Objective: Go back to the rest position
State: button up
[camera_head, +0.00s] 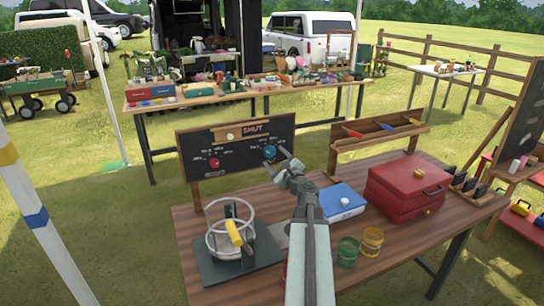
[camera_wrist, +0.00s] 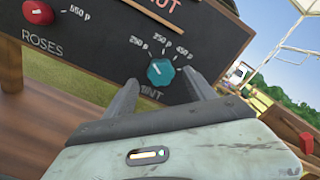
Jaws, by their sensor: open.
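My gripper (camera_head: 276,160) is open in front of a dark sign board (camera_head: 190,146) headed "SHUT" at the back of the wooden table. A teal knob (camera_head: 269,152) labelled "MINT" is on the board's right side. In the wrist view the teal knob (camera_wrist: 160,72) shows between and just beyond the two fingertips (camera_wrist: 161,82), with price marks around it. I see no contact with the knob. A red knob (camera_head: 214,163) labelled "ROSES" is on the left; it also shows in the wrist view (camera_wrist: 38,13). Nothing is held.
A wire-ringed device with a yellow handle (camera_head: 233,232) stands left of my arm on a dark base (camera_head: 212,272). Right of it are a blue box (camera_head: 345,203), a red case (camera_head: 400,192) and green (camera_head: 347,252) and yellow (camera_head: 372,241) jars. A wooden rack (camera_head: 345,143) stands behind.

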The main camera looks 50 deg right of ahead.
jog(key=v, duration=0.4)
